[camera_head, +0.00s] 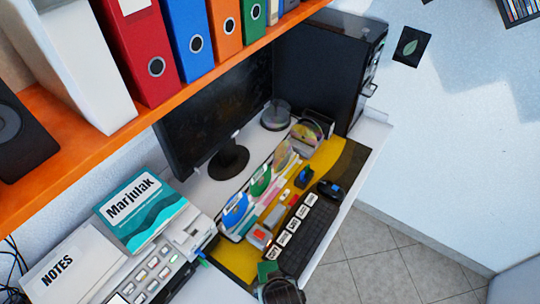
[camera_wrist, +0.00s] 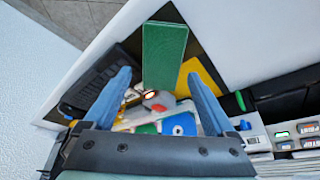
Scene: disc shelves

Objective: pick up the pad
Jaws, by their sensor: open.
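A flat green rectangular block, which looks like the pad (camera_wrist: 165,50), lies near the desk's edge in the wrist view. In the head view a small dark green piece of it (camera_head: 267,269) seems to show at the bottom of the desk. My gripper (camera_wrist: 159,73) is open, with one blue finger to each side of the green block's near end in the picture. Nothing is held between the fingers. I cannot tell how far above the pad the fingertips are. A dark rounded shape at the bottom of the head view partly covers that area.
The black keyboard (camera_head: 307,235) and disc rack lie on a yellow and black mat (camera_head: 238,262). A monitor (camera_head: 215,110) and black computer tower (camera_head: 315,70) stand behind. An orange shelf (camera_head: 80,148) with binders overhangs the desk. Floor beyond the right edge is clear.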

